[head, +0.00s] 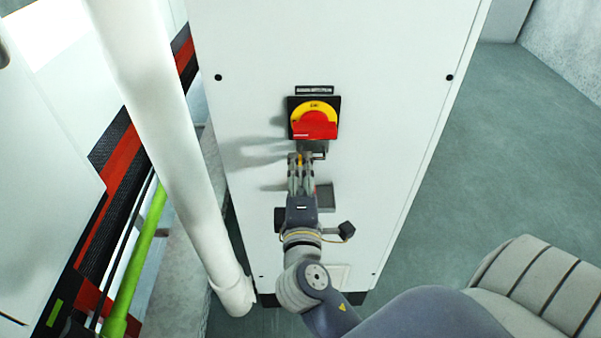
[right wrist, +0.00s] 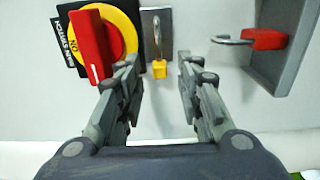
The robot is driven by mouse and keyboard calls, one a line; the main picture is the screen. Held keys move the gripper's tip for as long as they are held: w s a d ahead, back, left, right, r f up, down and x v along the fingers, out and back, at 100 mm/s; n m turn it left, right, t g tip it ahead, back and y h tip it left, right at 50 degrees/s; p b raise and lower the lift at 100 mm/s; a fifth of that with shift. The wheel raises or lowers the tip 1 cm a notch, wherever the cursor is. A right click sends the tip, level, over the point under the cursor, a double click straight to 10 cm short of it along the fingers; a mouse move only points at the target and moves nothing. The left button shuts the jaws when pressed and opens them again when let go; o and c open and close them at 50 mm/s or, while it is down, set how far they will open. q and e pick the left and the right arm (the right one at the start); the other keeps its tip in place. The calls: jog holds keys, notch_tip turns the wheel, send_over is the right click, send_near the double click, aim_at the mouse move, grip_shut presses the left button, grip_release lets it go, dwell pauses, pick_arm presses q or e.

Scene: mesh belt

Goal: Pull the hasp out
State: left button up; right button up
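The hasp, a small grey metal plate (right wrist: 156,25) with a dark shackle-like loop and a yellow tip (right wrist: 159,69), sits beside the red and yellow rotary switch (right wrist: 100,45) in the right wrist view. In the head view the switch (head: 314,119) is on the white cabinet, with the hasp area just below it, partly hidden by my right gripper (head: 301,160). In the right wrist view my right gripper (right wrist: 157,64) is open, its fingers on either side of the yellow tip with gaps visible. It holds nothing. My left gripper is not in view.
A grey bracket (right wrist: 284,65) holds a red padlock (right wrist: 269,39) with a metal shackle, at the right of the wrist view. The white cabinet (head: 390,60) stands ahead. A white pipe (head: 165,120) runs down its left. Open floor (head: 500,170) lies right.

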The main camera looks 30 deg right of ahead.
jog(key=shift+s, duration=0.1)
jog(key=shift+s+a+f, duration=0.1)
jog(key=shift+s+a, duration=0.15)
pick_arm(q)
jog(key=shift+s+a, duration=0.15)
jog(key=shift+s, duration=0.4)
pick_arm(e)
jog(key=v, duration=1.1)
jog(key=shift+s, duration=0.15)
